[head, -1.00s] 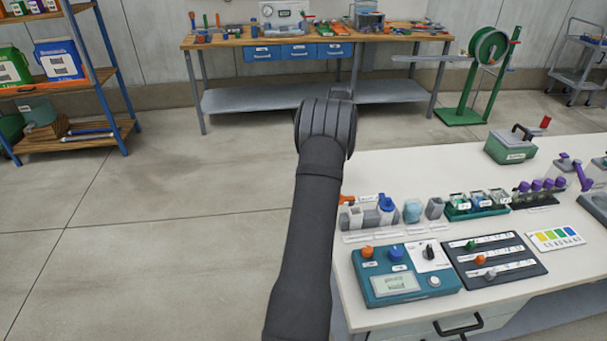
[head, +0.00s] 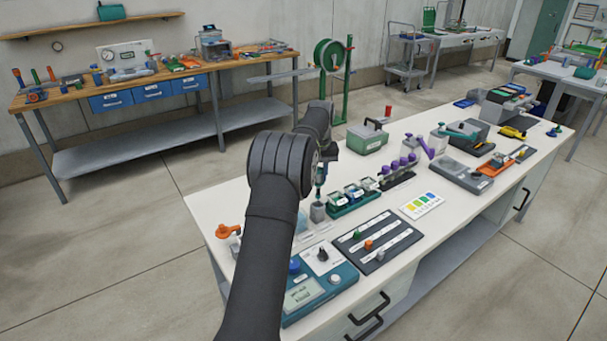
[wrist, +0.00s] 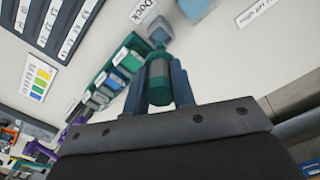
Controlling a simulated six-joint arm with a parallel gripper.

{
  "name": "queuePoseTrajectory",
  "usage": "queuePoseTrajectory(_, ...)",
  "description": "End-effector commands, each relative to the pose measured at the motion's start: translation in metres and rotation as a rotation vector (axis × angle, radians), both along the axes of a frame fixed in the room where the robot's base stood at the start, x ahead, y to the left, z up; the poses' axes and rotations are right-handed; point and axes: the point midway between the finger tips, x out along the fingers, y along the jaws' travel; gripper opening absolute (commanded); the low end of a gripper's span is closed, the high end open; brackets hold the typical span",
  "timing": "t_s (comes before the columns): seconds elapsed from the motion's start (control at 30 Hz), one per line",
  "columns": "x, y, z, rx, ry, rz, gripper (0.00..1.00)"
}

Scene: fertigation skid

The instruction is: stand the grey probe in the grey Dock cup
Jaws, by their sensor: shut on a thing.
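My gripper (wrist: 158,82) is shut on the probe (wrist: 159,72), which has a grey band between teal parts. In the wrist view the probe points away toward a small grey cup (wrist: 161,26) beside the "Dock" label. In the head view my gripper (head: 322,168) is above the table, partly hidden by my own arm. The probe (head: 319,190) hangs about upright, directly over the grey Dock cup (head: 317,212). Its lower end is at the cup's mouth; I cannot tell whether it is inside.
A green rack of vials (head: 352,198) stands close right of the cup, with purple-capped tubes (head: 398,170) beyond. A blue container (wrist: 197,8) is on the cup's other side. A teal meter box (head: 318,290) and dark slider panel (head: 372,242) lie in front.

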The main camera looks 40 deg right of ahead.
Motion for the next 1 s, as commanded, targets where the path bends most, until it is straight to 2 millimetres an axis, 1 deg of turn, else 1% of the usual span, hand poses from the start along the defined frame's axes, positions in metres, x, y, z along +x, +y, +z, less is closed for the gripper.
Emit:
queuePoseTrajectory(0.17,0.0,0.0,-0.013,0.0,0.001,0.0,0.0)
queuePoseTrajectory(0.7,0.0,0.0,-0.065,0.0,0.001,-0.001,0.0)
queuePoseTrajectory(0.83,0.0,0.0,-0.075,0.0,0.0,-0.001,0.0)
queuePoseTrajectory(1.0,0.0,0.0,-0.082,0.0,0.001,-0.001,0.0)
